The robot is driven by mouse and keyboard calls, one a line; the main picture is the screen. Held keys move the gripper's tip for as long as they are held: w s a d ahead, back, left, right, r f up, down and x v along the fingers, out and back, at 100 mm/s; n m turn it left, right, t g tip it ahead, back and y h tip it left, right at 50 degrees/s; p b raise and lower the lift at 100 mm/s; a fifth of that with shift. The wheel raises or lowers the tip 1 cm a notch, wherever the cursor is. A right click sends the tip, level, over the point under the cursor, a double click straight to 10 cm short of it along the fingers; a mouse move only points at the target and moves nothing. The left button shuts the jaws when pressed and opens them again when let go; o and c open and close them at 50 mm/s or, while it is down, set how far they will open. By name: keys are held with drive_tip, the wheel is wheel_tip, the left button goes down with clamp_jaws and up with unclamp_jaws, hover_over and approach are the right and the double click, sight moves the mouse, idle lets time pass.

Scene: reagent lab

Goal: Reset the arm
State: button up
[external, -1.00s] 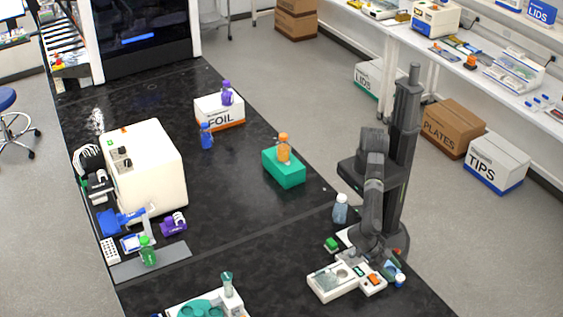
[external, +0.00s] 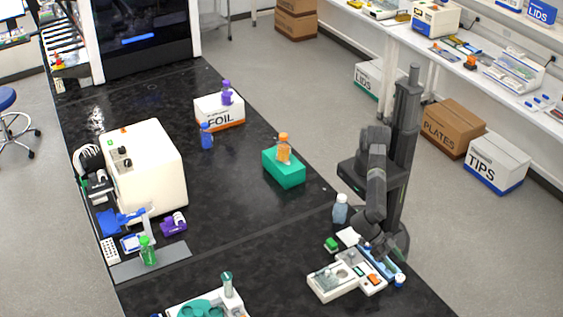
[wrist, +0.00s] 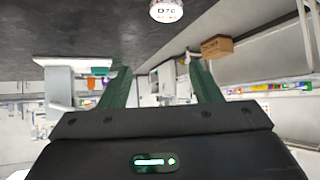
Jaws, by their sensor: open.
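My arm (external: 375,190) stands at the right of the black bench, bent downward in the external view. My gripper (external: 389,257) is low above the bench's near right part, close to a white device with a blue strip. In the wrist view my gripper (wrist: 162,78) shows two dark green fingers spread well apart, with nothing held between them. A round white cap with dark print (wrist: 166,10) is at the top edge of that view, beyond the fingertips.
The white device (external: 335,281) and a grey-blue bottle (external: 340,209) stand near my arm. A small green block (external: 331,244) lies nearby. A teal box (external: 284,170) carries an orange bottle (external: 284,147). The bench middle (external: 235,200) is clear.

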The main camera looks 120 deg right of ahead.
drive_tip(key=w+d+m+t, duration=0.1)
drive_tip(key=w+d, duration=0.3)
drive_tip(key=w+d+m+t, duration=0.1)
drive_tip(key=w+d+m, duration=0.1)
drive_tip(key=w+d, duration=0.2)
drive_tip(key=w+d+m+t, duration=0.2)
drive_tip(key=w+d, duration=0.2)
drive_tip(key=d, duration=0.2)
drive_tip(key=shift+w+y, duration=0.2)
drive_tip(key=shift+y, duration=0.1)
drive_tip(key=w+d+f+m+t+h+p, duration=0.15)
drive_tip(key=w+d+m+t, duration=0.3)
drive_tip(key=d, duration=1.35)
drive_tip(key=w+d+m+t+h, duration=0.2)
drive_tip(key=w+d+m+t, duration=0.3)
drive_tip(key=d, duration=1.2)
drive_tip(key=s+d+m+h, duration=0.1)
drive_tip(key=s+d+m, duration=0.1)
drive_tip(key=d, duration=0.6)
drive_tip(key=s+d+f+m+h, duration=0.1)
drive_tip(key=s+d+m+h, duration=0.1)
drive_tip(key=d, duration=0.6)
drive_tip(key=shift+s+d+m, duration=0.35)
drive_tip(key=shift+s+m, duration=0.2)
drive_tip(key=shift+s, duration=0.8)
drive_tip(key=shift+g+h, duration=0.25)
